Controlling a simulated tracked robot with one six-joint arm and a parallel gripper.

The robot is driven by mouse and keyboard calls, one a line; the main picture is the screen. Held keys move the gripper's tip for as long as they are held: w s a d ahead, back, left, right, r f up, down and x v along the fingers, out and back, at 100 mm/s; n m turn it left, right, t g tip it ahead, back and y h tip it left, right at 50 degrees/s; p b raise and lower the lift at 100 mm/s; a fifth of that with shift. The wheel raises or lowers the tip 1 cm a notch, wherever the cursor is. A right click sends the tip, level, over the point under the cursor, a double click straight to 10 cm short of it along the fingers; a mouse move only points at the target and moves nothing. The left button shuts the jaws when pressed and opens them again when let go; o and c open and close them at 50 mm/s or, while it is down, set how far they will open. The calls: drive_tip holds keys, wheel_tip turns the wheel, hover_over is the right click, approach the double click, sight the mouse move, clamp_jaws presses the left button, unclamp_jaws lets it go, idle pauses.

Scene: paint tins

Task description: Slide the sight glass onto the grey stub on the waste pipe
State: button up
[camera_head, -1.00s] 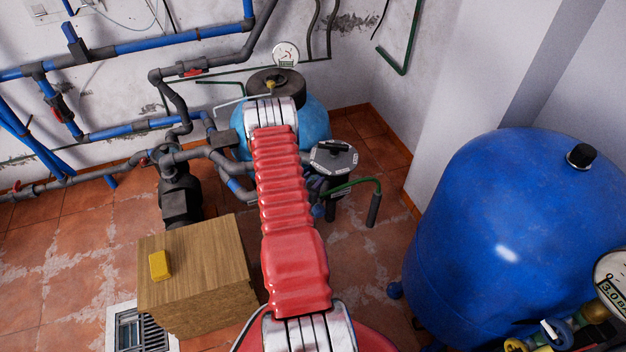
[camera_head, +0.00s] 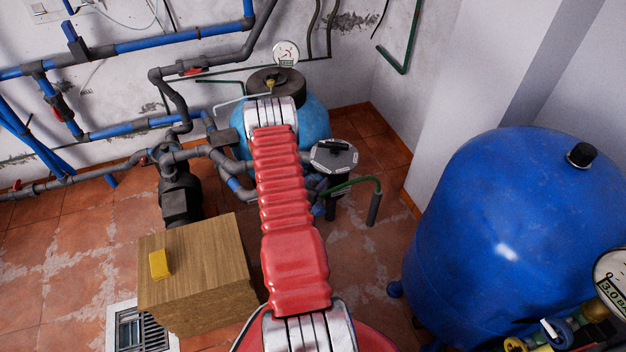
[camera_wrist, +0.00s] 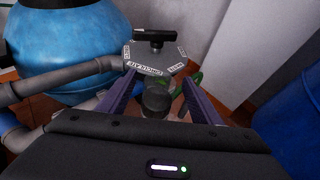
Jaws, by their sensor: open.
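My gripper (camera_wrist: 159,77) is open in the wrist view, with one purple finger on each side of a short, dark, glassy-looking cylinder (camera_wrist: 156,98). This looks like the sight glass. It stands roughly upright, and gaps show between it and the fingers. Its lower end is hidden by my gripper body, so I cannot tell whether it sits around the grey stub. The stub cannot be made out separately. Grey pipes (camera_wrist: 62,80) run in from the left; I cannot tell which is the waste pipe.
A grey-lidded canister (camera_wrist: 160,55) stands just beyond the fingers, with a green hose (camera_head: 352,184) beside it. A light-blue tank (camera_wrist: 62,38) is close on the left. A wooden box (camera_head: 195,265) bears a yellow block (camera_head: 160,265). A large blue tank (camera_head: 510,240) stands right.

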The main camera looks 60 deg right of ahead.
drive_tip(key=v, duration=1.3)
drive_tip(key=shift+a, duration=0.35)
